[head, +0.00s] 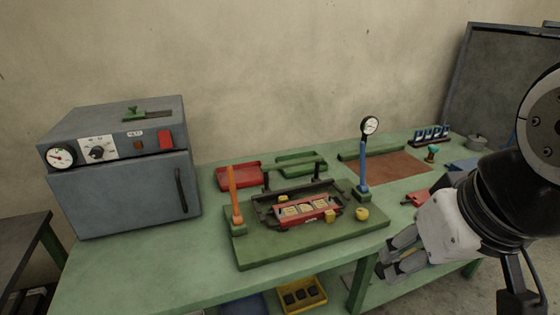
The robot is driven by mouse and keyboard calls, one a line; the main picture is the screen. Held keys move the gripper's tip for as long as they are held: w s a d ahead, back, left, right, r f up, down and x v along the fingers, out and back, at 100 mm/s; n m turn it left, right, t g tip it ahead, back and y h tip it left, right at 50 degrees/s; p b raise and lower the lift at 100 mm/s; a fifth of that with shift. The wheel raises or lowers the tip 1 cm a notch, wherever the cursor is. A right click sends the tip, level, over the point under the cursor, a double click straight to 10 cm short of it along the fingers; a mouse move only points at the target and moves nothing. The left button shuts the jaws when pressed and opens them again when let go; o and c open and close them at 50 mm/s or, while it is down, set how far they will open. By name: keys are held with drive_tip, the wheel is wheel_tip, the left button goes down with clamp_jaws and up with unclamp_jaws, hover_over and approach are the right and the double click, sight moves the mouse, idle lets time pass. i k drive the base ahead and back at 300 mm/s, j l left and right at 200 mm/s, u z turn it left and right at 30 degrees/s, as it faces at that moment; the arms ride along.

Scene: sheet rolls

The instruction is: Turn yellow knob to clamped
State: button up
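A rounded yellow knob (361,213) sits at the right side of the green base plate (290,249) on the bench. Beside it, a fixture with a red front (309,219) holds pale square pieces. A yellow block (330,216) is at the fixture's front right, and another yellow piece (283,198) is at its back left. I cannot read any clamped mark at this size. My gripper (383,265) is right of and nearer than the base plate, pointing down-left, apart from the knob. Its fingers look spread with nothing between them.
A grey oven (120,185) is at left. Red (238,177) and green trays lie behind. A yellow bin (302,294) is below. The bench's front left is clear.

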sight(362, 214)
drive_tip(key=i+j+z, duration=0.7)
drive_tip(key=k+j, duration=0.05)
